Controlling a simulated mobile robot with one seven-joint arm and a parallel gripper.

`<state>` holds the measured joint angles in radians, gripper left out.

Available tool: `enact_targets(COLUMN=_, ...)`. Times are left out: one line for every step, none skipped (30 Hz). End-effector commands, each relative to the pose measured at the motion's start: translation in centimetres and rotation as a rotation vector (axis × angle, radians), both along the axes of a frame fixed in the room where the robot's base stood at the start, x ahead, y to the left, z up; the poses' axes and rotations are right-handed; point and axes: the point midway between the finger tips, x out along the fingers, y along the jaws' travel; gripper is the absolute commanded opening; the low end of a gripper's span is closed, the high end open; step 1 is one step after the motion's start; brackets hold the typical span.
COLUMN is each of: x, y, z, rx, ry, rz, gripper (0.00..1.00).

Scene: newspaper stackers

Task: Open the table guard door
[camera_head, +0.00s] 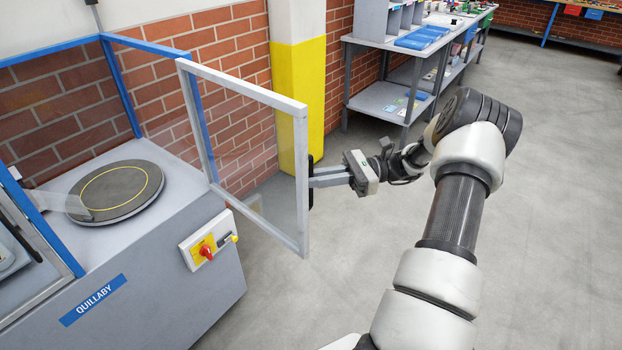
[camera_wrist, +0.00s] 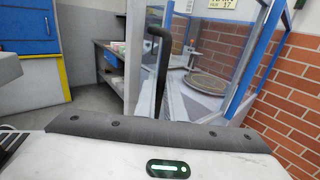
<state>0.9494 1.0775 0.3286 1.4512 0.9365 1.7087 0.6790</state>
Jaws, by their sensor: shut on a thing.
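The table guard door (camera_head: 250,140) is a clear panel in a pale grey frame. It stands swung out from the blue-framed guard of the grey machine, leaving the front of the guard open by the turntable (camera_head: 117,192). My gripper (camera_head: 318,176) is at the door's outer edge, shut on the black door handle. In the wrist view the black handle (camera_wrist: 160,62) rises between the fingers, with the turntable (camera_wrist: 205,84) behind it. The door's outer edge hides part of the handle in the head view.
A red and yellow switch (camera_head: 206,250) sits on the machine's front. A yellow and white column (camera_head: 298,90) stands behind the door. A grey workbench (camera_head: 385,98) with blue trays is at the back. The floor to the right is clear.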

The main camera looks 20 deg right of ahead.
Motion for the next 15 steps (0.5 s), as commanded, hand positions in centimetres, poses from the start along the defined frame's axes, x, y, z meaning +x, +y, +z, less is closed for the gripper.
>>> enact_targets(x=0.29, y=0.23, z=0.23, rx=0.004, ry=-0.005, rz=-0.002, gripper=0.0)
enact_targets(x=0.29, y=0.22, z=0.23, rx=0.004, ry=-0.005, rz=-0.001, gripper=0.0)
enact_targets(x=0.28, y=0.21, z=0.23, rx=0.004, ry=-0.004, rz=-0.002, gripper=0.0)
enact_targets(x=0.28, y=0.21, z=0.23, rx=0.004, ry=-0.004, rz=-0.001, gripper=0.0)
enact_targets(x=0.27, y=0.2, z=0.23, rx=0.004, ry=-0.004, rz=-0.001, gripper=0.0)
enact_targets(x=0.27, y=0.2, z=0.23, rx=0.004, ry=-0.004, rz=-0.001, gripper=0.0)
enact_targets(x=0.27, y=0.2, z=0.22, rx=0.004, ry=-0.004, rz=-0.001, gripper=0.0)
enact_targets(x=0.25, y=0.19, z=0.22, rx=0.004, ry=-0.004, rz=-0.002, gripper=0.0)
enact_targets(x=0.25, y=0.19, z=0.22, rx=0.005, ry=-0.004, rz=-0.001, gripper=0.0)
enact_targets(x=0.25, y=0.19, z=0.22, rx=0.005, ry=-0.004, rz=-0.001, gripper=0.0)
enact_targets(x=0.25, y=0.19, z=0.22, rx=0.005, ry=-0.004, rz=-0.001, gripper=0.0)
enact_targets(x=0.25, y=0.19, z=0.22, rx=0.005, ry=-0.004, rz=-0.001, gripper=0.0)
enact_targets(x=0.24, y=0.19, z=0.22, rx=0.005, ry=-0.004, rz=-0.001, gripper=0.0)
enact_targets(x=0.24, y=0.19, z=0.22, rx=0.005, ry=-0.004, rz=-0.001, gripper=0.11)
enact_targets(x=0.23, y=0.19, z=0.22, rx=0.004, ry=-0.004, rz=-0.001, gripper=0.18)
